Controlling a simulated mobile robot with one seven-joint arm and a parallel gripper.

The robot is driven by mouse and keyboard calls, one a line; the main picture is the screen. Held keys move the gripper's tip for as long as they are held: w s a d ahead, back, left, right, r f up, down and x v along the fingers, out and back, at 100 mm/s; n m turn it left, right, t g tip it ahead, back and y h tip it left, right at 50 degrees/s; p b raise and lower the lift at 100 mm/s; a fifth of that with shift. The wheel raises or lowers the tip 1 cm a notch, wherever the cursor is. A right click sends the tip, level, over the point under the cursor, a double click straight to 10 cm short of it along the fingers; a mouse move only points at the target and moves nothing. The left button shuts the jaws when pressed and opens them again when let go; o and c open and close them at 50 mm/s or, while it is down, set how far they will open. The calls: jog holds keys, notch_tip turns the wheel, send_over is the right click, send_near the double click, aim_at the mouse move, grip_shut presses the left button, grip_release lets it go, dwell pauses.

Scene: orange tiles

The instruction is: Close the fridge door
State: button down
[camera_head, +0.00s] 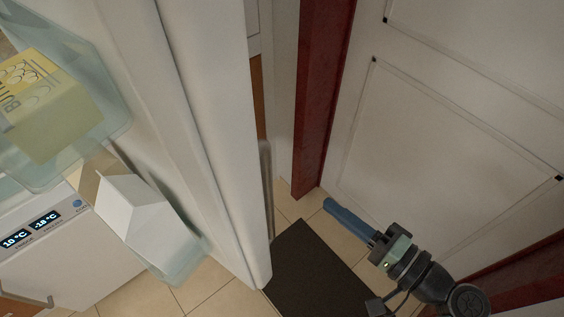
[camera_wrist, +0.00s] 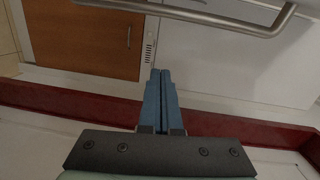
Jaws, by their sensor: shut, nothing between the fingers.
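The fridge door (camera_head: 205,120) stands open in the head view, a tall white slab seen nearly edge-on. Its inner side faces left and carries clear shelves with a yellow butter box (camera_head: 45,105) and a white carton (camera_head: 140,215). The fridge front (camera_head: 60,255) with its temperature display shows at lower left. A grey bar (camera_head: 267,185), probably the door handle, runs along the door's outer side. My gripper (camera_head: 328,205) is to the right of the door, apart from it, shut and empty. In the wrist view its fingers (camera_wrist: 160,75) are together below a metal bar handle (camera_wrist: 235,20).
A white panelled door (camera_head: 450,120) with a dark red frame (camera_head: 320,100) stands close on the right. A dark mat (camera_head: 310,275) lies on the tiled floor between. An orange-brown cabinet panel (camera_wrist: 85,38) shows in the wrist view.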

jog(key=w+a+r+p, duration=0.1)
jog(key=a+p, duration=0.3)
jog(key=a, duration=0.4)
jog(key=shift+w+a+m+y, duration=0.3)
jog(key=shift+w+y, duration=0.1)
jog(key=shift+w, duration=0.35)
jog(key=shift+s, duration=0.1)
